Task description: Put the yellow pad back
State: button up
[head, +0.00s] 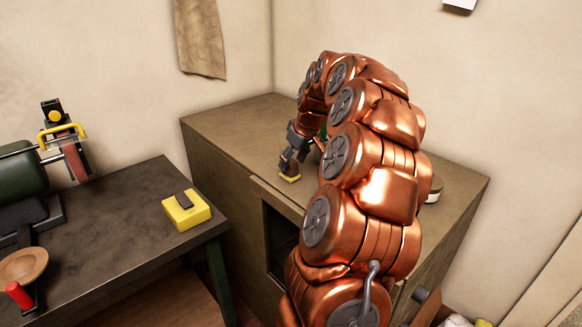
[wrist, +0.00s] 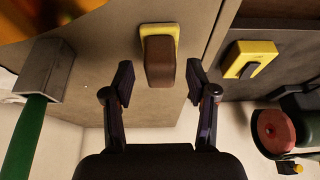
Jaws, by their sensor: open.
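A block with a brown body on a yellow pad-like base (wrist: 158,62) lies on the cabinet top in the wrist view, ahead of and between my fingers. In the head view only a bit of its yellow (head: 290,178) shows at my fingertips. My gripper (wrist: 160,82) is open, with a finger on each side of the block and a gap visible on both sides. In the head view my gripper (head: 291,160) is low over the cabinet's left part. A second yellow block with a dark strip on top (head: 187,210) sits on the dark bench; it also shows in the wrist view (wrist: 248,60).
The wooden cabinet (head: 230,125) has a dark opening in its front. A grey-headed tool with a green handle (wrist: 30,135) lies beside my gripper. A bench grinder (head: 75,155), a wooden dish (head: 22,265) and a red-handled item (head: 19,295) are on the bench (head: 120,215). The bench middle is clear.

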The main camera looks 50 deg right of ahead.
jog(key=b+v, duration=0.2)
jog(key=v, duration=0.7)
jog(key=shift+r, duration=0.3)
jog(key=s+a+f+n+g+y, duration=0.1)
jog(key=s+a+f+g, duration=0.15)
jog(key=a, duration=1.15)
jog(key=s+a+f+n+g+y, duration=0.1)
jog(key=a+f, duration=0.2)
jog(key=a, duration=1.2)
jog(key=s+a+f+g, duration=0.1)
jog(key=s+a+f, duration=0.4)
jog(key=s, duration=0.5)
jog(key=s+a+f+g+h, duration=0.1)
jog(key=s+a+f, duration=0.4)
jog(key=s, duration=0.5)
jog(key=shift+a+f+m+g+h, duration=0.35)
jog(key=shift+f+m+g, duration=0.1)
jog(key=shift+f, duration=0.5)
jog(key=shift+s, duration=0.1)
